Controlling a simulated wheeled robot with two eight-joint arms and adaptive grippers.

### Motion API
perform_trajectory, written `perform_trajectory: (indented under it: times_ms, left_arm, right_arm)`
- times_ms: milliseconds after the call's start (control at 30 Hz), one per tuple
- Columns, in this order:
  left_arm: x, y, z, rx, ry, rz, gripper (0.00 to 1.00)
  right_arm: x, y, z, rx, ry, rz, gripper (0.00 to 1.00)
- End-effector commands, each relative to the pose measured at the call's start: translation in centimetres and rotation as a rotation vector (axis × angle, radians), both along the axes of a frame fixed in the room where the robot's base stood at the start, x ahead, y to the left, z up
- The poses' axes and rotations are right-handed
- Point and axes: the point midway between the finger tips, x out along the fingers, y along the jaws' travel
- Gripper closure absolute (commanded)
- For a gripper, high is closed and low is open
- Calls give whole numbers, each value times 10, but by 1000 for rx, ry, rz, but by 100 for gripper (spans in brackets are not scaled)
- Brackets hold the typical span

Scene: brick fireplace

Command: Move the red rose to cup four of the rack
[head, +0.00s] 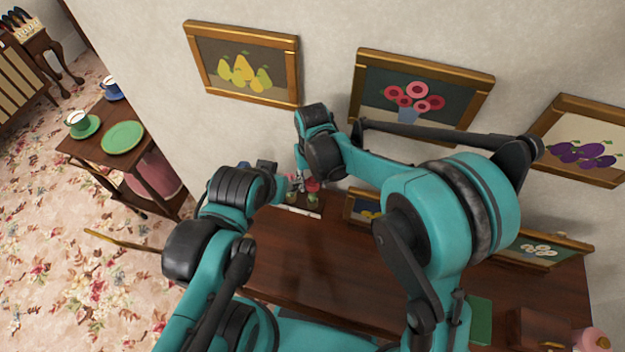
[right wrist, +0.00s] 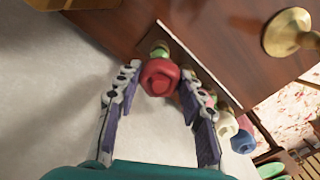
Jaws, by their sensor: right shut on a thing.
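The red rose (right wrist: 160,77) is between the two fingers of my right gripper (right wrist: 160,70) in the right wrist view. It also shows small in the head view (head: 313,185), by my right gripper (head: 302,180). The fingers are closed about the red flower head. A green piece (right wrist: 160,50) shows just behind the rose. The rack (head: 300,211) is a narrow strip on the brown table by the wall. Its cups are too small to number. My left arm is folded at the left in the head view, and its fingers do not show.
Pink, cream (right wrist: 228,125) and blue (right wrist: 243,141) flowers stand along the rack near my right gripper. Framed pictures lean at the table's back, including one with white flowers (head: 540,248). A side table (head: 90,158) with green dishes stands at left. The table's middle is clear.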

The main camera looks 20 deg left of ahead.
Motion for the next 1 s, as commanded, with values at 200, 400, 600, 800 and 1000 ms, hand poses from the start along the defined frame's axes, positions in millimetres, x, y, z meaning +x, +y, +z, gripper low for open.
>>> perform_trajectory:
  times_ms: [200,400,600,800,1000]
  left_arm:
    - [0,0,-5,0,0,0,60]
    - [0,0,-10,0,0,0,60]
    - [0,0,-12,0,0,0,60]
    - [0,0,-12,0,0,0,60]
    - [0,0,-12,0,0,0,60]
  right_arm:
    - [0,0,-6,0,0,0,82]
    - [0,0,-11,0,0,0,82]
    - [0,0,-15,0,0,0,53]
    - [0,0,-14,0,0,0,37]
    - [0,0,-12,0,0,0,37]
